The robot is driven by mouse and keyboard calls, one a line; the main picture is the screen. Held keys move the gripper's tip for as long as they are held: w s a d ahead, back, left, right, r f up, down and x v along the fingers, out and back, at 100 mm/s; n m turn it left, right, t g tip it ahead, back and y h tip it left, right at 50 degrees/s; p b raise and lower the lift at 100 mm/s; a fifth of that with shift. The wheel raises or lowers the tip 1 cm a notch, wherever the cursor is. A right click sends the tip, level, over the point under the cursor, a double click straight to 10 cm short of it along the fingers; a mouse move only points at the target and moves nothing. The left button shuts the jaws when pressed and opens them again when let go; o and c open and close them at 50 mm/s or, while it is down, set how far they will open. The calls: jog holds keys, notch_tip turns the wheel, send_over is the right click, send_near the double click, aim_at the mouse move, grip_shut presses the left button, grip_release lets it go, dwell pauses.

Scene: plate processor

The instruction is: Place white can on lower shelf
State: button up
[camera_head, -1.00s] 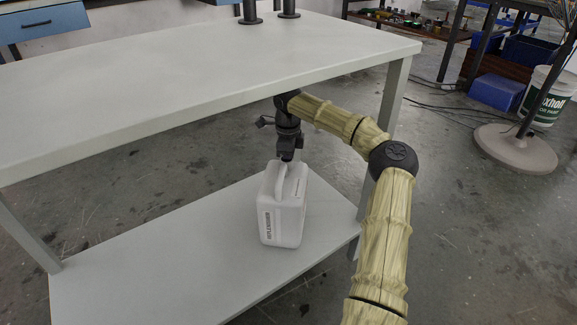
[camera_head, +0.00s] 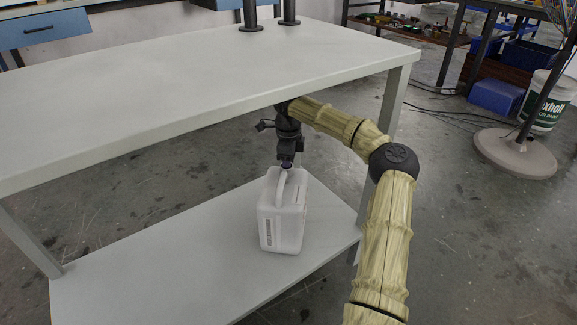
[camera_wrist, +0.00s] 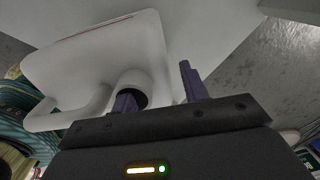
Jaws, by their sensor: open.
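The white can (camera_head: 284,221) stands upright on the lower shelf (camera_head: 150,285), towards its right end. It is a boxy jug with a top handle and a dark printed label on its front. My gripper (camera_head: 287,164) points down just above the can's top, close to the handle. In the wrist view my gripper (camera_wrist: 158,90) has its two purple fingers apart. The white can (camera_wrist: 105,50) fills the upper left there, with its handle and spout near the left finger. I cannot tell whether that finger touches it.
The table top (camera_head: 200,80) overhangs the lower shelf, and my arm reaches in beneath its right end. A table leg (camera_head: 393,100) stands close behind my arm. The shelf left of the can is clear. A white bucket (camera_head: 548,100) stands far right.

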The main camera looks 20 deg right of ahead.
notch_tip(320, 180, up, 7)
jog(key=p, duration=0.4)
jog(key=shift+f, duration=0.1)
jog(key=shift+a, duration=0.1)
